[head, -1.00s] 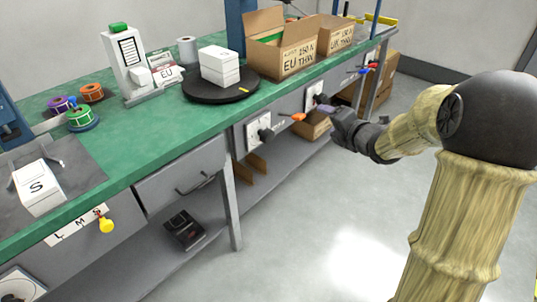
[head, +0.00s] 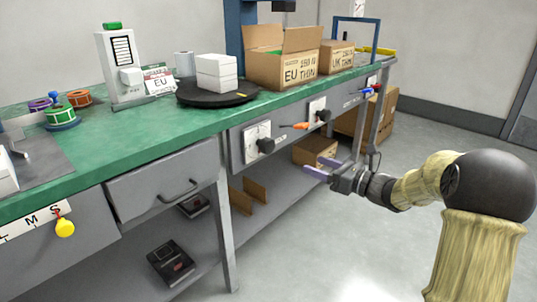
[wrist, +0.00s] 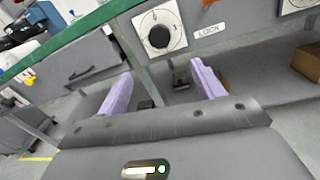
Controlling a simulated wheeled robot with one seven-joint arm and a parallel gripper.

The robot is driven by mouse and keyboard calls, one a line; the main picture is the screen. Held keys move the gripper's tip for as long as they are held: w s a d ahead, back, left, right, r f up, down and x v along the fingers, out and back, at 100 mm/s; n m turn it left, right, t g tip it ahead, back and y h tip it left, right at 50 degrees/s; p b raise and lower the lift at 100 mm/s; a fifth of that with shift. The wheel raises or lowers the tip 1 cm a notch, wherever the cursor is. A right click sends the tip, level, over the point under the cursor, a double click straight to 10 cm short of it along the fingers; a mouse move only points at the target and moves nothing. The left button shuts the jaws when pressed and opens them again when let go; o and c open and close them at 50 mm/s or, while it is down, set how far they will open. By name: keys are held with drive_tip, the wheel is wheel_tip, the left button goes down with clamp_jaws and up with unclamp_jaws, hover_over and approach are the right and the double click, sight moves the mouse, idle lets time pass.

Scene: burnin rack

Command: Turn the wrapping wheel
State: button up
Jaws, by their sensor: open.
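A round black turntable (head: 218,93), the likely wrapping wheel, lies on the green bench top with stacked white boxes (head: 217,73) on it. Below it on the bench front is a black knob (head: 265,145) on a white plate. This knob also shows in the wrist view (wrist: 158,37), above and beyond my finger gap. A second black knob (head: 323,115) sits farther right. My gripper (head: 320,168) is open and empty in front of the bench, apart from the knobs and lower than the bench top. Its two purple fingers spread wide in the wrist view (wrist: 161,78).
An orange handle (head: 296,126) juts out between the knobs, by a LOCK label (wrist: 210,30). Cartons (head: 283,62) stand behind the turntable's right side. A drawer (head: 165,185) and a lower shelf (head: 210,235) are at left. The floor (head: 330,245) in front is clear.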

sight(271, 148)
drive_tip(key=b+x, duration=0.5)
drive_tip(key=x, duration=1.1)
drive_tip(key=shift+a, duration=0.1)
drive_tip(key=shift+w+a+r, duration=0.1)
drive_tip(key=shift+w+a, duration=0.3)
drive_tip(key=shift+a, duration=0.05)
drive_tip(key=c, duration=1)
